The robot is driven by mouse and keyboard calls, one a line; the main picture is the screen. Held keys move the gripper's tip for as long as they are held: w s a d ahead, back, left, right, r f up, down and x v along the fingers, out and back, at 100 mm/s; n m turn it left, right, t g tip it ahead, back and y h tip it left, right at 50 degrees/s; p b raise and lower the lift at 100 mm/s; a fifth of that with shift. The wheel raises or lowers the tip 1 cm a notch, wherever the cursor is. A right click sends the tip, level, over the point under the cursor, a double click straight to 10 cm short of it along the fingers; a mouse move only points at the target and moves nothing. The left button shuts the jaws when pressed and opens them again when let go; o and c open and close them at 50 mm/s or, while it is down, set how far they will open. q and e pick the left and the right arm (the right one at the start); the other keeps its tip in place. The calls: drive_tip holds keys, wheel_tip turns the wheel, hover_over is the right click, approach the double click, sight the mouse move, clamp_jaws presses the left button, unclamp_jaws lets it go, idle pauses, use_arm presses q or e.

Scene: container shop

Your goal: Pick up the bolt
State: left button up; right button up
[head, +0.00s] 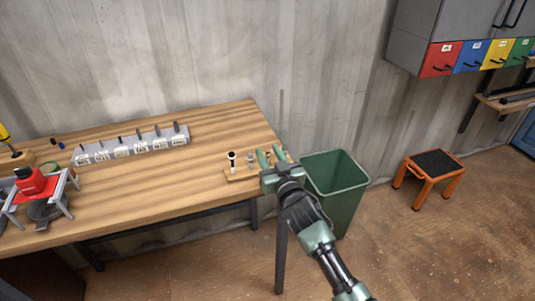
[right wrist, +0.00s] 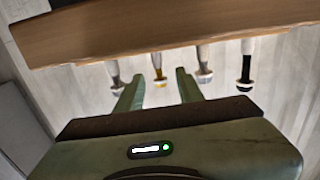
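Several small upright pieces stand in a row on a small wooden stand (head: 238,176) at the right end of the bench; I cannot tell which is the bolt. One is white and black (head: 231,158), one is grey (head: 250,160); others are partly hidden by my right gripper. My right gripper (head: 268,157) is open at the stand. In the right wrist view its fingers (right wrist: 158,85) are apart, with a brass-tipped piece (right wrist: 158,74) in line with the gap. Grey pieces (right wrist: 204,68) and (right wrist: 115,72) show to either side, and the black-tipped one (right wrist: 246,72) is far right. My left gripper is out of view.
The wooden bench (head: 150,190) carries a grey labelled rack (head: 130,147) and a red and grey device (head: 35,185). A green bin (head: 337,185) stands right of the bench, then an orange stool (head: 432,165). Drawers (head: 443,60) hang upper right. The bench middle is clear.

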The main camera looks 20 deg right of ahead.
drive_tip(key=w, duration=0.4)
drive_tip(key=shift+a+r, duration=0.15)
clamp_jaws()
